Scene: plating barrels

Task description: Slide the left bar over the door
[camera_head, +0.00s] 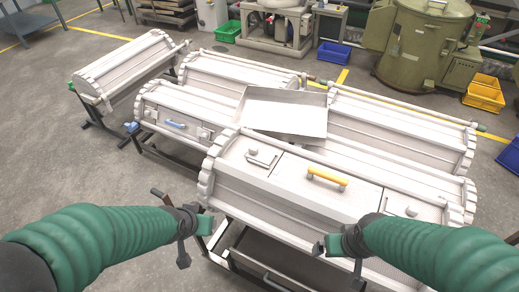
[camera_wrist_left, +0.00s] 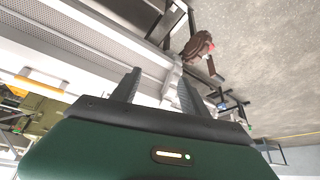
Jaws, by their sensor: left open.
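The nearest pale barrel (camera_head: 240,185) lies on a dark stand and has a flat door (camera_head: 310,195) with a yellow handle (camera_head: 327,177) on top. The left bar (camera_head: 262,159), a small metal handle with a round knob beside it, sits left of the door. My left gripper (camera_head: 196,241) is open and empty, in front of the barrel's left end and apart from the bar. Its parted fingers (camera_wrist_left: 155,92) show in the left wrist view beside a pale ribbed surface. My right gripper (camera_head: 342,260) is before the barrel's front, apparently open and empty.
More barrels (camera_head: 210,105) stand close behind and left. A metal tray (camera_head: 285,112) lies on the barrels behind. A green tank (camera_head: 425,45) and blue and yellow crates (camera_head: 483,95) are at the back.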

